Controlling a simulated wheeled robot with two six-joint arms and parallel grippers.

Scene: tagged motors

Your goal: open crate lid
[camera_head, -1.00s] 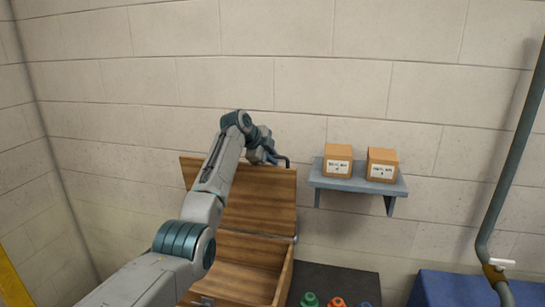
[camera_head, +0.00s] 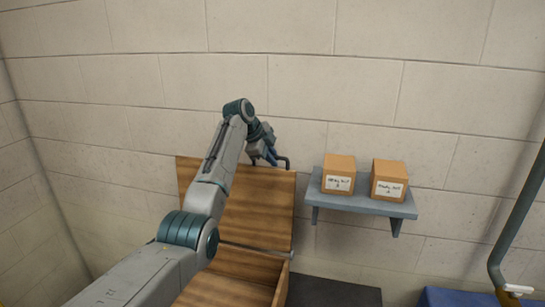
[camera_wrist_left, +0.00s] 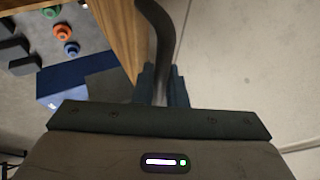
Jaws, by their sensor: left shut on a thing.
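The wooden crate (camera_head: 240,262) stands against the wall at the bottom centre of the head view. Its lid (camera_head: 262,215) is raised, standing nearly upright on the back edge. My left gripper (camera_head: 268,160) is at the lid's top edge, shut on the dark lid handle (camera_head: 284,162). In the left wrist view, the fingers (camera_wrist_left: 162,88) close around the dark curved handle (camera_wrist_left: 158,35), beside the wooden lid (camera_wrist_left: 122,30). My left arm covers part of the crate and lid. My right gripper is not in view.
A wall shelf (camera_head: 362,204) with two labelled cardboard boxes (camera_head: 340,172) is right of the lid. A dark mat (camera_head: 330,292) lies right of the crate. A blue surface (camera_head: 455,298) and a grey pipe (camera_head: 515,225) are further right. Green, orange and blue motors (camera_wrist_left: 62,32) show in the wrist view.

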